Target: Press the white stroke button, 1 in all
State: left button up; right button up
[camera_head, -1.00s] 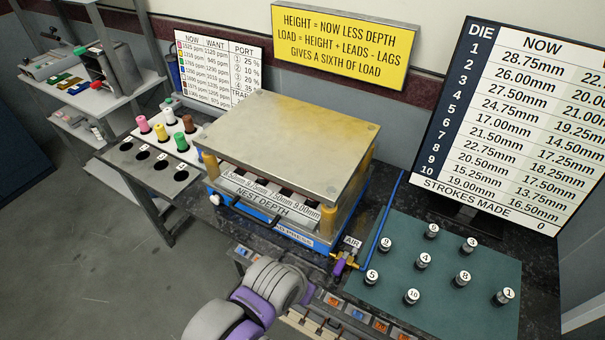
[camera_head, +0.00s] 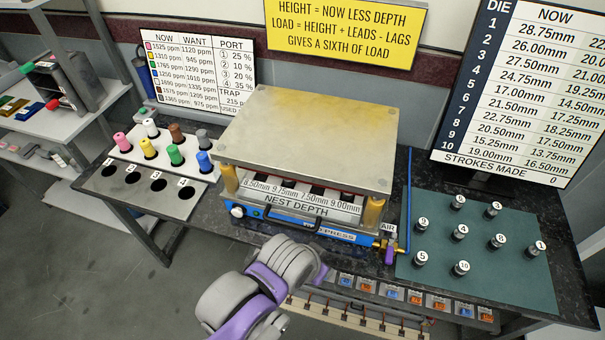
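The press (camera_head: 297,219) stands on the dark bench, a blue unit under a large metal top plate (camera_head: 310,138). A small round white button (camera_head: 237,211) sits at the left end of its blue front face and is uncovered. The board at the right shows strokes made (camera_head: 487,164) as 0. One grey and purple arm of mine rises from the bottom, left of centre, in front of the bench and below the press. Only its links show, and I make out no fingers. My other arm is not seen.
Numbered dies stand on a green mat (camera_head: 480,277) at the right. Coloured bottles (camera_head: 175,155) and a rack with numbered holes (camera_head: 158,184) are at the left. A black handle (camera_head: 293,219) crosses the press front. An air fitting (camera_head: 390,252) is at its right.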

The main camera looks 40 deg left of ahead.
aim_at(237, 213)
jog(key=k+j+z, duration=0.1)
jog(key=j, duration=0.25)
jog(key=k+j, duration=0.2)
jog(key=k+j+z, duration=0.15)
jog(key=j, duration=0.3)
jog(key=k+j, duration=0.2)
jog(key=j, duration=0.15)
jog(key=k+j, duration=0.15)
jog(key=j, duration=0.2)
jog(key=k+j, duration=0.2)
jog(key=j, duration=0.15)
jog(key=k+j, duration=0.2)
jog(key=j, duration=0.15)
